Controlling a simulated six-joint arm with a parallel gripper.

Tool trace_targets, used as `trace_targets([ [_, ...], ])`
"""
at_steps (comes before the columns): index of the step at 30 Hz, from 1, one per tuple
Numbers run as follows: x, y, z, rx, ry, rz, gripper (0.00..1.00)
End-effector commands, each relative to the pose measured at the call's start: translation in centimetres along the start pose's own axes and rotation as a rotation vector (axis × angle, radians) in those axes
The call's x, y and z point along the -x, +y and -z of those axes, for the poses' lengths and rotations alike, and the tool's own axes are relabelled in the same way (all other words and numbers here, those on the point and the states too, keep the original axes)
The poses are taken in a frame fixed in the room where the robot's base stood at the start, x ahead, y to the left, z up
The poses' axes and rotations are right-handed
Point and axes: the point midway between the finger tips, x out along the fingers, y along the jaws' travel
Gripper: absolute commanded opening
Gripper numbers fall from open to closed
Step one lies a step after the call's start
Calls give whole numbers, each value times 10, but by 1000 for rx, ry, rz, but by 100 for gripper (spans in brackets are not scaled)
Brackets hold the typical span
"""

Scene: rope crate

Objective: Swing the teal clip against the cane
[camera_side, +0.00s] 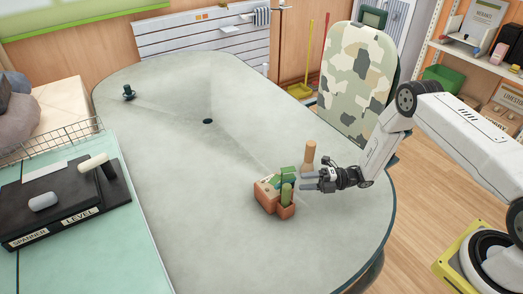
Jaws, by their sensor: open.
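A small brown crate (265,198) stands on the grey table, with green items in and around it. One is an upright green cylinder (287,192); another is a darker green piece (284,176) at the back. A small dark teal object (128,93), perhaps the teal clip, stands alone near the table's far left edge. I cannot make out a cane for certain. My gripper (304,181) is open, just right of the crate, its fingers pointing left towards the green items. I cannot tell whether it touches anything.
A tan wooden peg-like piece (309,157) stands just behind my gripper. The table (180,180) is broad and mostly clear, with a dark hole (207,121). A black tool tray (60,212) lies at the left, and a camouflage chair (355,75) stands behind at the right.

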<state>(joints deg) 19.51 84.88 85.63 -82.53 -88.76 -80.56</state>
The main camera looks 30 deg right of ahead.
Motion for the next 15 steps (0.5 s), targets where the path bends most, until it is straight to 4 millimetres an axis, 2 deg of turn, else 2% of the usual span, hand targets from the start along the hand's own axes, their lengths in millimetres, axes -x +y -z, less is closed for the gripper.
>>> trace_targets([
  [2,13,0,0,0,-4,0,59],
  [15,10,55,-1,3,1,0,59],
])
